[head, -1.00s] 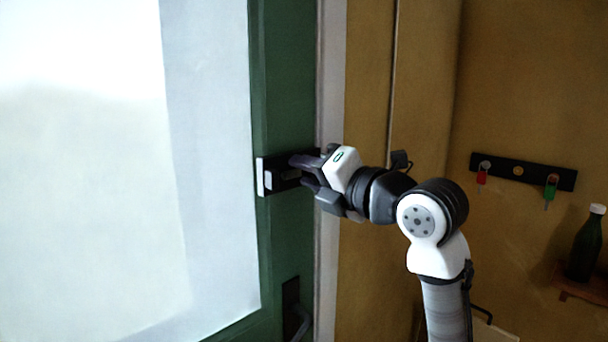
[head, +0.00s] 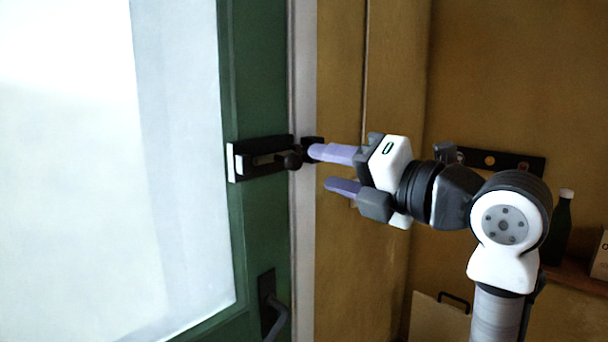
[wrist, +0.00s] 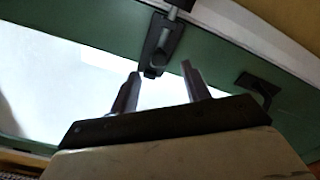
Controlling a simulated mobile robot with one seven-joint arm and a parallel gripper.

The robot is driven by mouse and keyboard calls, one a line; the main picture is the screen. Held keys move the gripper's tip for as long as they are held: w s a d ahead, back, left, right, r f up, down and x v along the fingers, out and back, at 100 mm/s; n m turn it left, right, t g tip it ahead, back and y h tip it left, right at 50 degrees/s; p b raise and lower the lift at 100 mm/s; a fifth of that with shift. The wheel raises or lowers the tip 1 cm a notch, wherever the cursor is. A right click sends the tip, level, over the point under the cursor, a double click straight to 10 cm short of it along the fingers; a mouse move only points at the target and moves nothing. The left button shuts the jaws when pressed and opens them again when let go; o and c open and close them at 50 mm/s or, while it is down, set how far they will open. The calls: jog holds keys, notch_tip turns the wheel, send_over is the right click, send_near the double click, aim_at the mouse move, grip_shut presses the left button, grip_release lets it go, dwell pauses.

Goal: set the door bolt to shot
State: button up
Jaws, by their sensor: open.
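The door bolt (head: 262,158) is a black plate with a pale end, fixed level on the green door (head: 257,225). Its dark round knob (head: 292,160) sits at the plate's right end, near the door edge. A black keeper (head: 313,146) is on the frame side, partly behind my upper finger. In the wrist view the bolt (wrist: 158,48) lies beyond the fingertips, and a grey rod (wrist: 172,14) runs from it toward the frame. My gripper (head: 322,168) is open and empty, right of the knob and apart from it; it also shows in the wrist view (wrist: 160,72).
A door handle (head: 274,310) is below the bolt; it also shows in the wrist view (wrist: 262,88). The pale door frame (head: 303,220) runs beside the door edge. A hook rack (head: 500,160) and a dark bottle (head: 560,230) are to the right, behind my arm.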

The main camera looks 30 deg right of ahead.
jog(key=shift+v, duration=1.65)
